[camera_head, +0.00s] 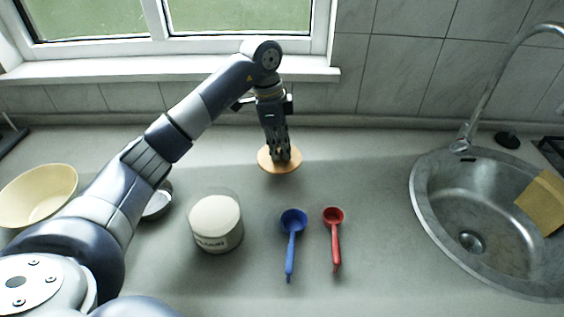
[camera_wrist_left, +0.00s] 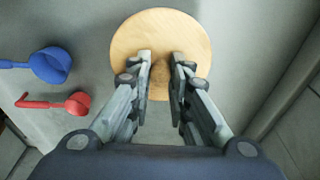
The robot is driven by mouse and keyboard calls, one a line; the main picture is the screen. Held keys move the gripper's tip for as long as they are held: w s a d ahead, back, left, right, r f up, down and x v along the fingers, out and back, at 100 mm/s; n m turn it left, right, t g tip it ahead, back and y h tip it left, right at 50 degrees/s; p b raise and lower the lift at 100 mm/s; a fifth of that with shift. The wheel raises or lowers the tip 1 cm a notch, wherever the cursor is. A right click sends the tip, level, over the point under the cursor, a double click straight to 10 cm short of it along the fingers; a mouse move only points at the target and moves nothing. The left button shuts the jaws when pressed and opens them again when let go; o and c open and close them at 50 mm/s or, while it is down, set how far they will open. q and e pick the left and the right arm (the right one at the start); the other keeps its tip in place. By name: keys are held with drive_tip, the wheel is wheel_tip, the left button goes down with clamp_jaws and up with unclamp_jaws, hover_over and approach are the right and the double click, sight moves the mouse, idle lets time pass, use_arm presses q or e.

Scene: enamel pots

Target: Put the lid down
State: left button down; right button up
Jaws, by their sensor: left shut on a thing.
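The lid (camera_head: 267,164) is a round, light wooden disc near the back of the counter, below the window sill's right end. It also shows in the left wrist view (camera_wrist_left: 190,28), under the fingertips. My left gripper (camera_head: 284,160) points down over the lid and is shut on it near its middle; the part between the fingertips is mostly hidden. In the left wrist view the fingers (camera_wrist_left: 160,62) stand a small gap apart over the disc. The lid looks level and at or very near the counter; I cannot tell if it touches. My right gripper is not in view.
An enamel pot (camera_head: 216,222) with whitish contents stands left of a blue scoop (camera_head: 293,222) and a red scoop (camera_head: 334,217). A cream bowl (camera_head: 40,196) and a small metal bowl (camera_head: 158,204) are at the left. A sink (camera_head: 427,203) is at the right. Counter right of the lid is clear.

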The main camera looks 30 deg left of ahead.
sight(281, 159)
use_arm(q)
drive_tip(key=shift+d+f, duration=0.1)
drive_tip(key=shift+f, duration=0.6)
wheel_tip(281, 159, down, 3)
drive_tip(key=shift+f, duration=0.2)
drive_tip(key=shift+f, duration=0.1)
drive_tip(key=c, duration=1.5)
unclamp_jaws()
drive_tip(key=r, duration=0.4)
drive_tip(key=a+r, duration=0.1)
drive_tip(key=r, duration=0.7)
drive_tip(key=shift+s+a+b, duration=0.35)
